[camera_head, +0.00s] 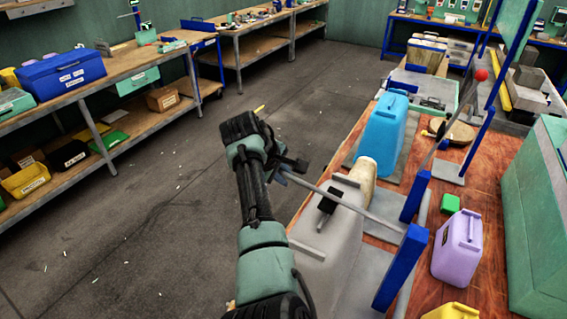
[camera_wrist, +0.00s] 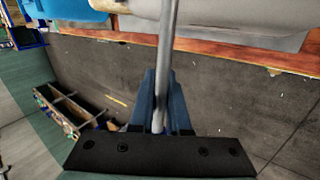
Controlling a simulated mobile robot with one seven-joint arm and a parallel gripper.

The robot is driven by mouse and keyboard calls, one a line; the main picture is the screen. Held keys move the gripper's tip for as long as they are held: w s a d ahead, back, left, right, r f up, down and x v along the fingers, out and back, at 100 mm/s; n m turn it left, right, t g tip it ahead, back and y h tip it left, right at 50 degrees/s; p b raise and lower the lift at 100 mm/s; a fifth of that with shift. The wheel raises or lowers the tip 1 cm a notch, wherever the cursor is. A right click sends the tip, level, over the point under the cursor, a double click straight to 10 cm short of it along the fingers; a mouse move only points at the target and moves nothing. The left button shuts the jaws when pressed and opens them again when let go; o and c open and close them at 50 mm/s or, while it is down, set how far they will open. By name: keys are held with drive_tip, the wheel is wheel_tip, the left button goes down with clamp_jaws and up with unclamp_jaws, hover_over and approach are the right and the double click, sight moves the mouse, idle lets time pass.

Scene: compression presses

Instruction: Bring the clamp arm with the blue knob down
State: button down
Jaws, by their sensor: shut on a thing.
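The clamp arm (camera_head: 350,206) is a thin grey rod. My gripper (camera_head: 284,172) is at the rod's outer end, left of the jug. In the wrist view the rod (camera_wrist: 167,50) passes between the two blue-grey fingers of my gripper (camera_wrist: 160,118), which are shut on it. I cannot make out a blue knob; that end is hidden at the gripper. The rod looks close to level over the jug.
A second press with a red knob (camera_head: 480,74) stands farther back, its arm raised. Open floor (camera_head: 150,210) lies to the left.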

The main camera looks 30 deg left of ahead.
drive_tip(key=shift+n+h, duration=0.3)
drive_tip(key=shift+h, duration=0.4)
wheel_tip(320, 180, down, 4)
drive_tip(key=shift+d+f+b, duration=0.1)
drive_tip(key=shift+b, duration=1.05)
drive_tip(key=shift+s+f, duration=0.1)
drive_tip(key=shift+f, duration=0.05)
drive_tip(key=c, duration=0.9)
unclamp_jaws()
drive_tip(key=b+v, duration=0.1)
drive_tip(key=v, duration=1.2)
